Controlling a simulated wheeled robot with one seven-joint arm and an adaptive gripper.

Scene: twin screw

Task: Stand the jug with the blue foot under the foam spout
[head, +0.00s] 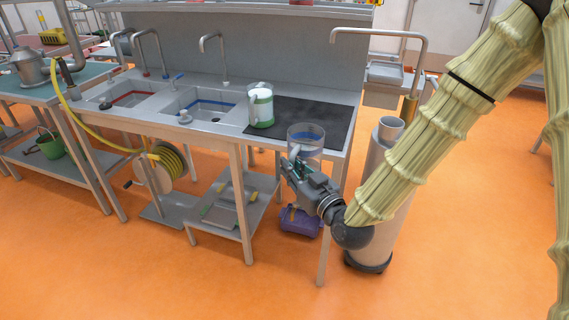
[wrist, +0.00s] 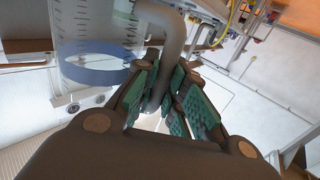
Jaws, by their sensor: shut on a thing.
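The clear jug with blue on it (head: 305,148) is at the front right corner of the counter, overlapping the dark mat in the head view. Its blue band shows near its upper end there. In the wrist view its clear wall carries measuring marks, and a blue ring (wrist: 95,62) shows. My gripper (head: 294,170) is shut on the jug's grey handle (wrist: 168,55), between green-padded fingers (wrist: 165,100). I cannot tell whether the jug touches the counter. Several curved spouts stand here, one at the right (head: 380,33); I cannot tell which gives foam.
A second jug, white and green (head: 262,108), stands at the left edge of the dark mat (head: 315,115). Two sinks (head: 200,103) lie further left. A tall grey cylinder (head: 378,185) stands right of the counter. A purple box (head: 300,221) is on the floor below.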

